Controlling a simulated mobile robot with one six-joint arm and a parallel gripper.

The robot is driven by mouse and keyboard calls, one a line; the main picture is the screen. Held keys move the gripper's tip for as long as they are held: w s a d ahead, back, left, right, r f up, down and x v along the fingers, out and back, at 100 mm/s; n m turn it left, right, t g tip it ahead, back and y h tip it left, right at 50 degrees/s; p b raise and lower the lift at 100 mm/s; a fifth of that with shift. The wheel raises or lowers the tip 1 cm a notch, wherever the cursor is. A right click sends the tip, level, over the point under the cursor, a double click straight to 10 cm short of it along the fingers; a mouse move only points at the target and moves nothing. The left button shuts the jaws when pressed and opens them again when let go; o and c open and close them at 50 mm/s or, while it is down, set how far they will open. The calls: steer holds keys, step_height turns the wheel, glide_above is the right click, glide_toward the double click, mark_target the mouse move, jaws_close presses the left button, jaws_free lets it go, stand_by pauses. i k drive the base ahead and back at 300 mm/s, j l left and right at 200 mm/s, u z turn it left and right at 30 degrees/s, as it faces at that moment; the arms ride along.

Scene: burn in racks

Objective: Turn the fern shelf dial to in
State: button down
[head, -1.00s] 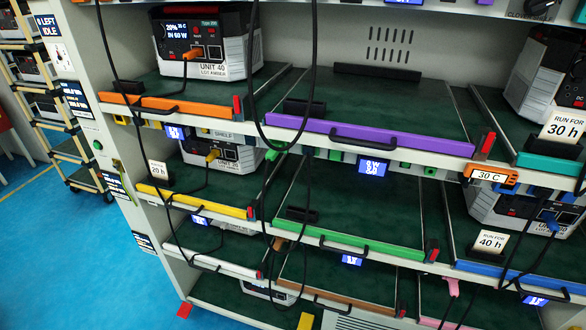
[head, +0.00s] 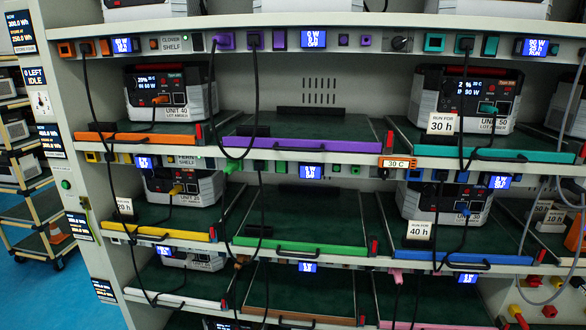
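The fern shelf rail (head: 250,163) runs across the middle of the head view, with a small, partly legible shelf label (head: 188,161) at its left. A small dark round knob (head: 382,173), which looks like its dial, sits on this rail just below the orange 30 C tag (head: 398,162). It is too small to read its setting. The clover shelf label (head: 175,43) and a similar black dial (head: 400,43) show on the rail above. My gripper is not in view.
Black cables hang across the rails. Coloured drawer fronts, such as the purple one (head: 300,145), have protruding handles. Blue floor (head: 50,290) is clear at lower left.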

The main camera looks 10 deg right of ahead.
mark_target(383, 173)
steer(key=k+j+z, duration=0.15)
steer(key=j, duration=0.25)
steer(key=k+j+z, duration=0.35)
steer(key=k+j, duration=0.2)
steer(key=j, duration=0.2)
